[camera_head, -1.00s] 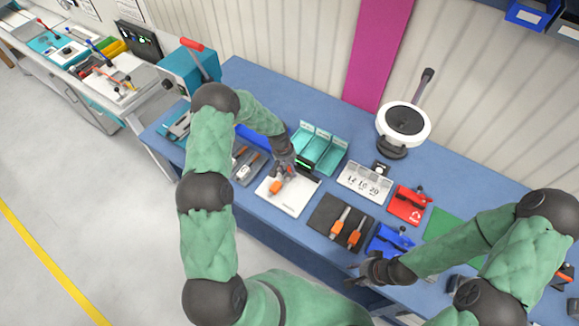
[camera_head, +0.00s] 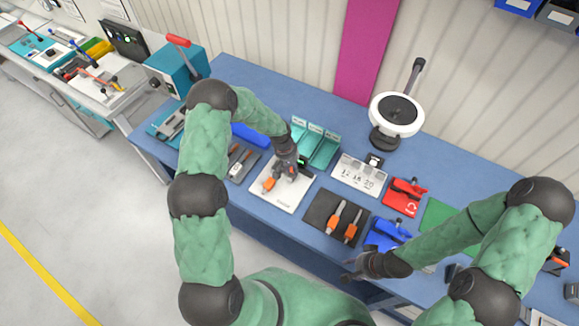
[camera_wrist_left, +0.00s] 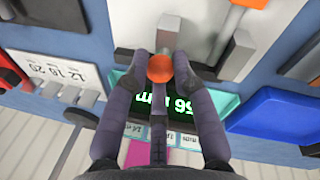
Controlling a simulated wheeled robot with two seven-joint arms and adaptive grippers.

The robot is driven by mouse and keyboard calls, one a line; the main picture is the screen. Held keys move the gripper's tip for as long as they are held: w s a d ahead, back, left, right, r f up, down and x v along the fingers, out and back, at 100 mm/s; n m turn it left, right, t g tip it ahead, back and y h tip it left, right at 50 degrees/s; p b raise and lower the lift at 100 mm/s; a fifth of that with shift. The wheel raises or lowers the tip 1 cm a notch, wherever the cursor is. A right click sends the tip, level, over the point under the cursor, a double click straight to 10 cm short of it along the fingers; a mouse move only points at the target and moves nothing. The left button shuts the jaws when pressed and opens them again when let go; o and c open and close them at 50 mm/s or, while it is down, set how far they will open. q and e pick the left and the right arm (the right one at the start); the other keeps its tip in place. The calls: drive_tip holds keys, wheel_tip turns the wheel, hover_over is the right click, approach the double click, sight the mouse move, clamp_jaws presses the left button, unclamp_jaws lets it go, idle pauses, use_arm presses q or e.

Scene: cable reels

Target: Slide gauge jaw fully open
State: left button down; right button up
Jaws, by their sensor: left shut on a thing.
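The gauge lies on a white board (camera_head: 293,205) on the blue bench. In the left wrist view my left gripper (camera_wrist_left: 160,75) is shut on its round orange knob (camera_wrist_left: 160,68), at the slider. Two grey jaw blocks, one near the knob (camera_wrist_left: 168,30) and one to the right (camera_wrist_left: 238,55), stand apart with a gap. The black display (camera_wrist_left: 160,103) shows green digits, upside down and partly hidden by my fingers. In the head view my left gripper (camera_head: 290,172) hides much of the gauge. My right gripper (camera_head: 350,270) is empty near the bench's front edge, its fingers apart.
An orange-handled part (camera_head: 268,185) lies on the board's left side. A dark mat (camera_head: 320,215) with two orange-handled tools, a number tray (camera_head: 358,176), and red (camera_head: 402,197) and blue (camera_head: 385,235) fixtures are to the right.

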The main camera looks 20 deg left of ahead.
use_arm(q)
drive_tip(key=c, duration=1.2)
unclamp_jaws()
drive_tip(key=shift+d, duration=0.2)
drive_tip(key=shift+o, duration=0.9)
drive_tip(key=shift+d, duration=0.15)
drive_tip(key=shift+a+r, duration=0.15)
drive_tip(key=shift+a, duration=0.05)
drive_tip(key=shift+r, duration=0.3)
wheel_tip(320, 180, up, 11)
drive_tip(key=s+a, duration=0.1)
drive_tip(key=shift+a, duration=0.4)
drive_tip(key=shift+f, duration=0.1)
